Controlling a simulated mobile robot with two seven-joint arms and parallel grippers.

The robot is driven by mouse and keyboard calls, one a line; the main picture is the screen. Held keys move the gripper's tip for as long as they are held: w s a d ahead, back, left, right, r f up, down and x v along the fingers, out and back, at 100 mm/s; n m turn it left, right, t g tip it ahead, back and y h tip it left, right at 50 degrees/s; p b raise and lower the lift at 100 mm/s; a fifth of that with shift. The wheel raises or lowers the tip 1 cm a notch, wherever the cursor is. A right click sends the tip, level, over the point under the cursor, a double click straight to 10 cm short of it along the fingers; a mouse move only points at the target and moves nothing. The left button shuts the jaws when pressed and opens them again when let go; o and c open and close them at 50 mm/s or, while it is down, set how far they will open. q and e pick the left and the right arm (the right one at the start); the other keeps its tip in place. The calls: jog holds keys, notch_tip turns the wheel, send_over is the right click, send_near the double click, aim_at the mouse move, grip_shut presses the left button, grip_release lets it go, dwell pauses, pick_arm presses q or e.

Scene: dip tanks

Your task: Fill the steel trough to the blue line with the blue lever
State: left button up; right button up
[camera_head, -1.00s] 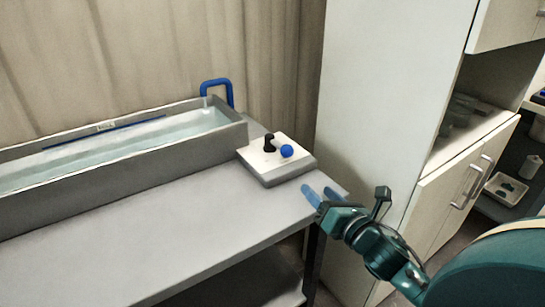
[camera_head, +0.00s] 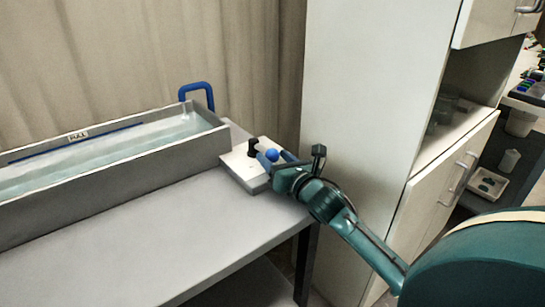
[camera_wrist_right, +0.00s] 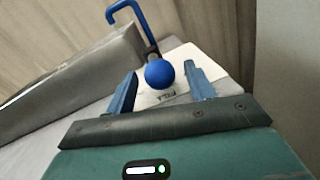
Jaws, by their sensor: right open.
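The long steel trough (camera_head: 130,172) on the left of the bench holds pale water. A blue line (camera_head: 75,140) runs along its inner back wall, and the water surface shows below it. The blue lever's round knob (camera_head: 271,155) stands on a white control box (camera_head: 238,175) beside the trough, next to a black knob (camera_head: 253,146). My right gripper (camera_head: 278,158) is open at the blue knob. In the right wrist view the blue knob (camera_wrist_right: 160,73) appears between the open fingertips, with gaps on both sides. My left gripper is out of view.
A blue bent spout (camera_head: 197,91) rises at the trough's right end; I cannot tell whether water runs from it. A tall pale cabinet (camera_head: 370,90) stands right of the bench. The grey bench top (camera_head: 165,235) in front of the trough is clear.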

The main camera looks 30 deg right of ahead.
jog(key=shift+w, duration=0.9)
grip_shut()
